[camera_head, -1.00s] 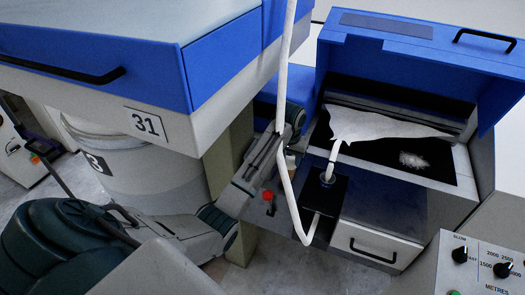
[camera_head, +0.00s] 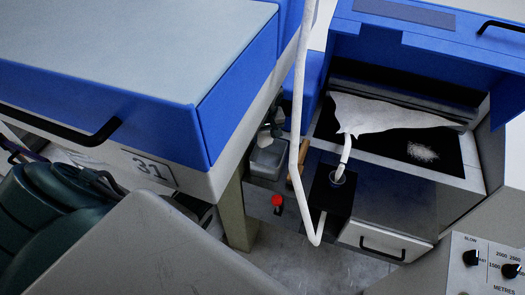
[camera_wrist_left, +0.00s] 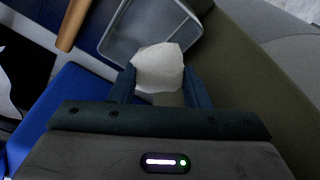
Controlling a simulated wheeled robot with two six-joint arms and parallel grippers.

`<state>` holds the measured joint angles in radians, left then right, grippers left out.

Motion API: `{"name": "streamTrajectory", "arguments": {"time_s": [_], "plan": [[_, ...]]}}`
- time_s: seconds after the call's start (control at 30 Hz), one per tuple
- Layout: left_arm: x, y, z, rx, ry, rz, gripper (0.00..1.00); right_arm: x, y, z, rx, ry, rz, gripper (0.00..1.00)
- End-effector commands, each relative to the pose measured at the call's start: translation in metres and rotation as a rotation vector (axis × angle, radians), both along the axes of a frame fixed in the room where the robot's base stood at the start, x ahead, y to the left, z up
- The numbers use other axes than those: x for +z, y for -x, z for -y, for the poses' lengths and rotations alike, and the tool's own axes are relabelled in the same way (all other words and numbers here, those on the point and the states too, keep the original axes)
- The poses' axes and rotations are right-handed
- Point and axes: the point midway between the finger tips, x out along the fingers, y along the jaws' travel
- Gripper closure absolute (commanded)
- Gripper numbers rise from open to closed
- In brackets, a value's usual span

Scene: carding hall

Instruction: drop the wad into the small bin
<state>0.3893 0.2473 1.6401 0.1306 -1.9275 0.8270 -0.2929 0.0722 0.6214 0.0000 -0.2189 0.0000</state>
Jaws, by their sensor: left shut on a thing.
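The wad (camera_wrist_left: 158,68) is a pale, rough-edged lump between the two fingers of my left gripper (camera_wrist_left: 159,82) in the left wrist view. The gripper is shut on it. The small bin (camera_wrist_left: 190,42) is a grey open-topped box just beyond the wad, with its inside partly in view. In the head view the bin (camera_head: 267,163) stands between the blue-topped machine and the open blue cabinet. My left gripper (camera_head: 274,129) shows small and dark above the bin's far side, partly hidden. My right gripper is not in view.
A wooden handle (camera_head: 296,168) stands beside the bin. A red knob (camera_head: 277,200) is on the front below. A white pipe (camera_head: 299,120) rises close on the right. The blue-topped machine (camera_head: 150,70) hides much of my left arm.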

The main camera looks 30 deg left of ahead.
Motion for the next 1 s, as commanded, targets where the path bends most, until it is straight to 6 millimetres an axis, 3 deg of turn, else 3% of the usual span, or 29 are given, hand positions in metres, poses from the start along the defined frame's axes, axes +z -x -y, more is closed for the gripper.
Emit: {"name": "streamTrajectory", "arguments": {"time_s": [0.17, 0.63, 1.0], "plan": [[-0.005, 0.001, 0.000, 0.001, 0.001, -0.002, 0.78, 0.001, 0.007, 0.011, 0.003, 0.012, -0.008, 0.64], [-0.053, 0.001, 0.000, 0.001, 0.001, -0.002, 0.78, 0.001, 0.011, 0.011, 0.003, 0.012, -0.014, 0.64], [-0.060, 0.000, 0.000, 0.001, 0.000, 0.000, 0.78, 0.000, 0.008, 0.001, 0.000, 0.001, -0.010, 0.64]]}}
